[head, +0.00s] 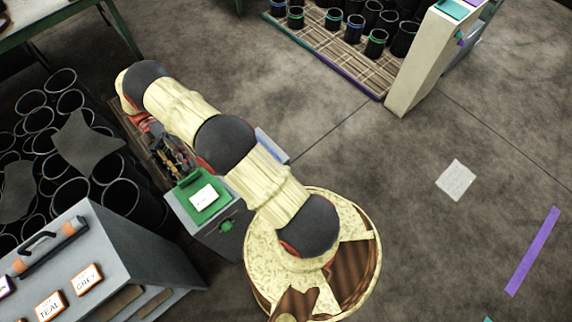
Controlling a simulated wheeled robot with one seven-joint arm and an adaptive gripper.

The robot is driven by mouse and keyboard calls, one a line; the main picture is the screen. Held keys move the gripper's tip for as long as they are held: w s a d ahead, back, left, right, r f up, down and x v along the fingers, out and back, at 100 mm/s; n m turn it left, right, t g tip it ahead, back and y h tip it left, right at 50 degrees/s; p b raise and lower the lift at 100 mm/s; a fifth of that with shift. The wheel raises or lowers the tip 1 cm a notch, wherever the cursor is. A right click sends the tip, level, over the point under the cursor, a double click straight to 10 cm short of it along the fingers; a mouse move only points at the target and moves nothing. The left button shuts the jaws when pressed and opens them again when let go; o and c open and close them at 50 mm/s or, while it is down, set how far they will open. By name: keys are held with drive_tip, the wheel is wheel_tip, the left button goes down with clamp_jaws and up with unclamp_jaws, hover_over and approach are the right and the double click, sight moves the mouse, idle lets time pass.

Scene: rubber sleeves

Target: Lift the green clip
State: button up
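I cannot single out a separate green clip in the head view. Green bands show on the rims of a few black sleeves, such as the green-banded sleeve (377,40) on the far slatted pallet. My arm reaches up and left, away from that pallet. What looks like my gripper (174,160), dark with red and yellowish parts, is partly hidden by the arm. It is low beside a grey box with a green top (203,193) and a white label. Its fingers are too small and cluttered to tell open from shut.
Many open black sleeves (68,192) stand at left with grey sheets on them. A grey cabinet (130,245) with labelled tags is at lower left. The slatted pallet (350,66) and a cream post (418,65) stand at the top. Floor at right is mostly clear.

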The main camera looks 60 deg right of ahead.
drive_tip(key=shift+s+a+r+t+b, duration=0.1)
drive_tip(key=shift+s+t+b, duration=0.35)
drive_tip(key=shift+b, duration=1.15)
